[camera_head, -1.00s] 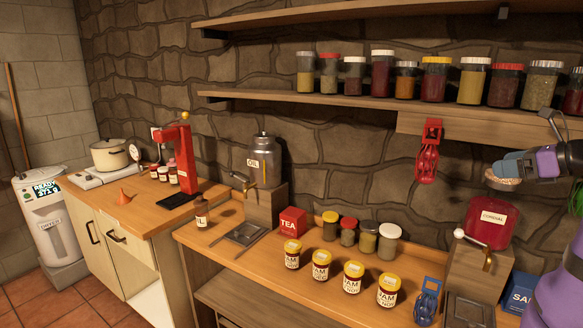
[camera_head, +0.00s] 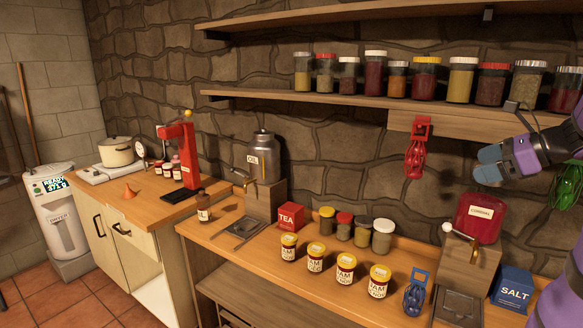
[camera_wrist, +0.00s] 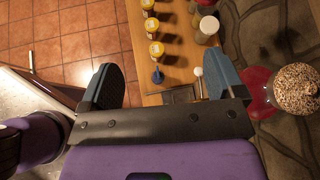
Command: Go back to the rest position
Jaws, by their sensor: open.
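My gripper (camera_head: 486,165) is in the air at the right in the head view, in front of the stone wall and below the lower shelf. In the wrist view its two blue-grey fingers (camera_wrist: 163,78) stand wide apart with nothing between them. Below it lies the worktop (camera_head: 262,250), with the red cordial dispenser (camera_head: 480,219) beneath and a little left of my purple wrist. In the wrist view a round thing with a grainy top (camera_wrist: 297,88) shows at the right, apart from the fingers. I cannot tell what it rests on.
The lower shelf (camera_head: 300,97) carries several jars. Several jam jars (camera_head: 345,268), a blue tool (camera_head: 415,295) and a salt box (camera_head: 512,290) stand on the worktop.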

